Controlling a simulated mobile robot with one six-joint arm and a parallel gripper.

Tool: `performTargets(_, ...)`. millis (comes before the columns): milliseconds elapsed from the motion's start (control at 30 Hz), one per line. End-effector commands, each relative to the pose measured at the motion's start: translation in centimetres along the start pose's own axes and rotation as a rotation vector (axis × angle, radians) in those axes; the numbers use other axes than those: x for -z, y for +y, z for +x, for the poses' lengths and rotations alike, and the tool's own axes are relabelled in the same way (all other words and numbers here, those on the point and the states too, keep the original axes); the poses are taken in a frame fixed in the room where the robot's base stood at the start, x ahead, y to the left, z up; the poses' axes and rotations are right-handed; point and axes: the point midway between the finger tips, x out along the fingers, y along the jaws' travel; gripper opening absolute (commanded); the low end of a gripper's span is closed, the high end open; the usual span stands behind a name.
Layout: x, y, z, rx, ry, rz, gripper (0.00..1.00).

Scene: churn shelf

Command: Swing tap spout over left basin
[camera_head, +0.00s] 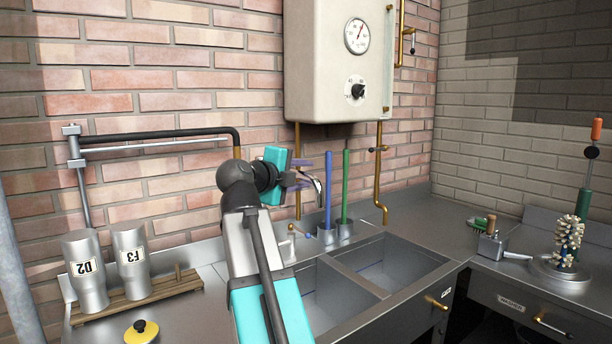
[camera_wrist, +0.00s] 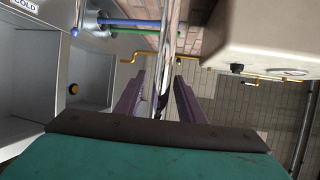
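The chrome tap spout (camera_head: 313,186) curves out beside my gripper in the head view, its tip pointing down behind the double sink's back edge in the picture. I cannot tell which basin it hangs over. The left basin (camera_head: 336,292) is partly hidden by my arm; the right basin (camera_head: 395,264) is clear. My gripper (camera_head: 303,175) has two purple fingers, which stand apart. In the wrist view the spout (camera_wrist: 166,65) runs down between the fingers of my gripper (camera_wrist: 158,85), with gaps showing beside it. Contact with either finger is not clear.
A cream water heater (camera_head: 340,60) hangs above, with brass pipes (camera_head: 381,165) below. A blue rod (camera_head: 328,190) and a green rod (camera_head: 345,185) stand behind the sink. Labelled metal canisters (camera_head: 85,270) sit at left.

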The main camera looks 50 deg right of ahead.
Motion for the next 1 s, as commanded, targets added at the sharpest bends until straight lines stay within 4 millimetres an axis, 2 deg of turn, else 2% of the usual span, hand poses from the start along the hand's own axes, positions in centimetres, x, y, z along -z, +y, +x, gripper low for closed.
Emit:
performTargets(700, 0.1, 0.1, -9.6, 0.000, -0.003, 0.000, 0.36)
performTargets(1000, 0.1, 0.0, -12.0, 0.000, 0.000, 0.001, 0.36)
